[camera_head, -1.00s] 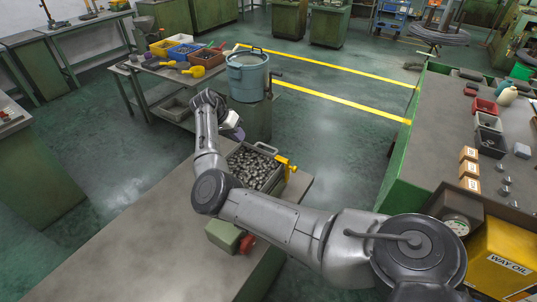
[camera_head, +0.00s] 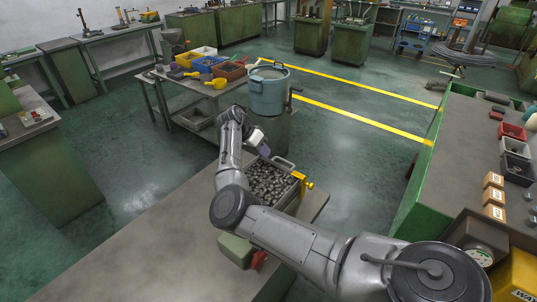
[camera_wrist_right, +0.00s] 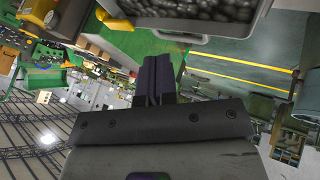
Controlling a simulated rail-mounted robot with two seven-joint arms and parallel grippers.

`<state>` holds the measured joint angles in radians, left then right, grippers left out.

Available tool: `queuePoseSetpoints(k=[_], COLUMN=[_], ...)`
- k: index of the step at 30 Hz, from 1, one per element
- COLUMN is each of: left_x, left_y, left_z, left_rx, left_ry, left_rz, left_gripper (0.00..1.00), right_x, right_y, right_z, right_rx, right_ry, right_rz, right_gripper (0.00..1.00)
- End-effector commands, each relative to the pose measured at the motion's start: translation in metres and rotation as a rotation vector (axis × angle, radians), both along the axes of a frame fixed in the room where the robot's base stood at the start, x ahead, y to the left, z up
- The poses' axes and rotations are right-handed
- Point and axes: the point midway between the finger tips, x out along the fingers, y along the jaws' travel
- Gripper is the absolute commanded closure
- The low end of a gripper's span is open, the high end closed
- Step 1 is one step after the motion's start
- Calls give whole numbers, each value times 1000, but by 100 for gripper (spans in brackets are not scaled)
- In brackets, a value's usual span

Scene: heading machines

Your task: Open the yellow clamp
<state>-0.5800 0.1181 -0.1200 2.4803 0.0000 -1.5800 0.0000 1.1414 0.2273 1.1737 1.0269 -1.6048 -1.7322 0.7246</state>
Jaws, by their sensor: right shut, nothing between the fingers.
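The yellow clamp (camera_head: 303,181) sits at the right rim of a grey metal bin (camera_head: 292,197) on the front bench's far end. A yellow part, likely the clamp, also shows at the top left in the right wrist view (camera_wrist_right: 113,9). My right gripper (camera_head: 264,152) is near the bin's far side, left of the clamp and apart from it. Its dark fingers are together and empty, pointing up the picture in the wrist view (camera_wrist_right: 157,78). I cannot tell whether the clamp is open or closed. My left gripper is not in view.
The bin holds many small dark metal pieces. A green and red device (camera_head: 240,250) is on the bench beside my arm. A blue-grey pot (camera_head: 269,92) stands behind. A green-edged bench (camera_head: 470,145) with boxes is at the right. The bench's left part is clear.

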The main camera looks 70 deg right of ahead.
Motion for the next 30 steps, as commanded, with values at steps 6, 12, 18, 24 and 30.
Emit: queuePoseSetpoints(k=[6, 12, 18, 24, 30], left_x=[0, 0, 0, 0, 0], left_y=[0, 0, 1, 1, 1], left_z=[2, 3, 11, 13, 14], left_rx=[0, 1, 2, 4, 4], left_ry=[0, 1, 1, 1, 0], left_rz=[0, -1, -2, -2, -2], left_gripper=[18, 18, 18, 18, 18], right_x=[-24, -45, -65, -78, -82], right_y=[-10, -19, -12, -9, -8], right_z=[-35, -64, -62, -62, -63], right_rx=[2, 2, 1, 2, 1], right_ry=[2, 2, 0, 0, 0], right_rz=[0, 0, 0, 1, 2], right_gripper=[100, 100, 100, 100, 100])
